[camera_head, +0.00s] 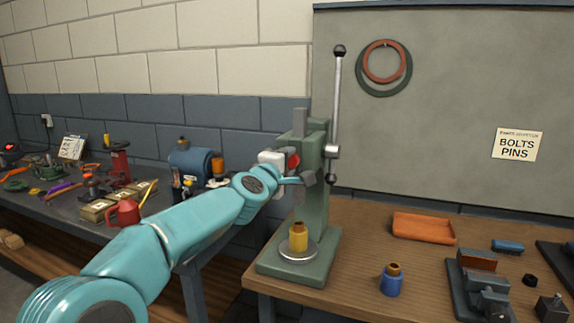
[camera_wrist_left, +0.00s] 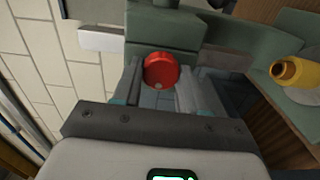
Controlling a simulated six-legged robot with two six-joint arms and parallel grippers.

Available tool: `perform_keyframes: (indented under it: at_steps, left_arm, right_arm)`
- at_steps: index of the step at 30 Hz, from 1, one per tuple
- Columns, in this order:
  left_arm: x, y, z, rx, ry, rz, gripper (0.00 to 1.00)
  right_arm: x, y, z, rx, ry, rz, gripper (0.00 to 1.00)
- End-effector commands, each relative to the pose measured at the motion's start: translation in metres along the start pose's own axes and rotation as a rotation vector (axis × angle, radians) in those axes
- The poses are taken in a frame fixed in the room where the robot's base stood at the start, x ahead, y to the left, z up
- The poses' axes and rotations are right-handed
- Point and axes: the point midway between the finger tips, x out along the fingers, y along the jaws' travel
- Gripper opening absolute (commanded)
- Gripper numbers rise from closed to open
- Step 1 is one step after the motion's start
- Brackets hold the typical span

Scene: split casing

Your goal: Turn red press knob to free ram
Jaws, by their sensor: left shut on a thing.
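The red press knob (camera_head: 293,161) is on the left side of the green arbor press (camera_head: 316,200). My left gripper (camera_head: 291,172) reaches it from the left. In the left wrist view the round red knob (camera_wrist_left: 161,71) sits between the two fingers of my left gripper (camera_wrist_left: 160,85), which are shut on it. The grey ram (camera_head: 300,121) stands up out of the press head. A yellow cylinder with a dark top (camera_head: 299,236) stands on the round plate of the press under the head. My right gripper is not in view.
The press lever (camera_head: 338,100) stands upright with a black ball on top. A blue cylinder (camera_head: 391,280), an orange tray (camera_head: 423,228) and a dark vise (camera_head: 480,285) are on the wooden bench. A cluttered second bench (camera_head: 160,222) is at left.

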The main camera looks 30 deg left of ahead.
Motion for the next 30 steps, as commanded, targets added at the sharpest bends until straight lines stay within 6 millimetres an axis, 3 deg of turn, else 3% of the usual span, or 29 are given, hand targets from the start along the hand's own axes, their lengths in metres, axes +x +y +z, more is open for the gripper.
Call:
perform_keyframes:
  at_steps: [18, 19, 21, 30]
  left_arm:
    - [0.0000, -0.0009, -0.0005, -0.040, 0.001, -0.001, 0.12]
    - [0.0000, -0.0009, -0.0005, -0.040, 0.001, -0.001, 0.49]
    - [0.0000, -0.0008, -0.0004, -0.039, 0.001, -0.001, 0.67]
    - [-0.0016, -0.0007, -0.0002, -0.038, 0.000, 0.000, 0.67]
  right_arm:
    - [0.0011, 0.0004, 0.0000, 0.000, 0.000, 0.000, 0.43]
    - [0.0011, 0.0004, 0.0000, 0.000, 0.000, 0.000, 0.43]
    - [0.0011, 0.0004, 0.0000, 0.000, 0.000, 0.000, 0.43]
    - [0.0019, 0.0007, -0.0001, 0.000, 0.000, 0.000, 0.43]
